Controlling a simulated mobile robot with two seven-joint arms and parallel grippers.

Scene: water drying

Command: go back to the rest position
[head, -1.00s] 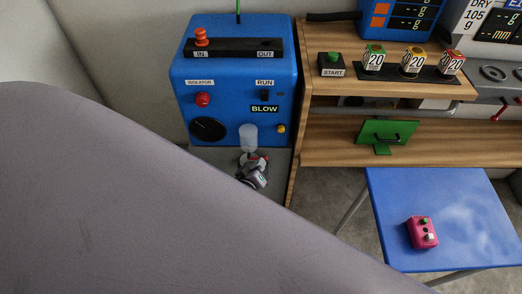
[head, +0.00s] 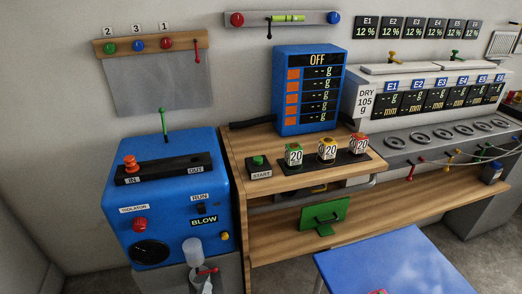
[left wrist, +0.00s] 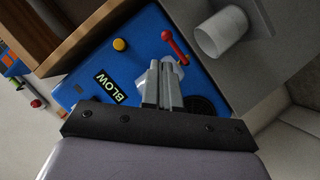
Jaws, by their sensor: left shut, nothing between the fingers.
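My left gripper (left wrist: 164,68) shows in the left wrist view. Its two grey fingers are together, with nothing between them. They point at the front of the blue machine (left wrist: 140,45), by its BLOW label (left wrist: 110,87). A red lever (left wrist: 174,46) and a white cup (left wrist: 222,32) are just beyond the fingertips, to the right. My right gripper is not in view.
A wooden bench (head: 400,207) holds the blue OFF display (head: 308,92), a START button box (head: 258,167) and three 20-marked blocks. A blue table (head: 385,265) stands in front, with a pink box (head: 378,292) at the bottom edge. A grey machine is at right.

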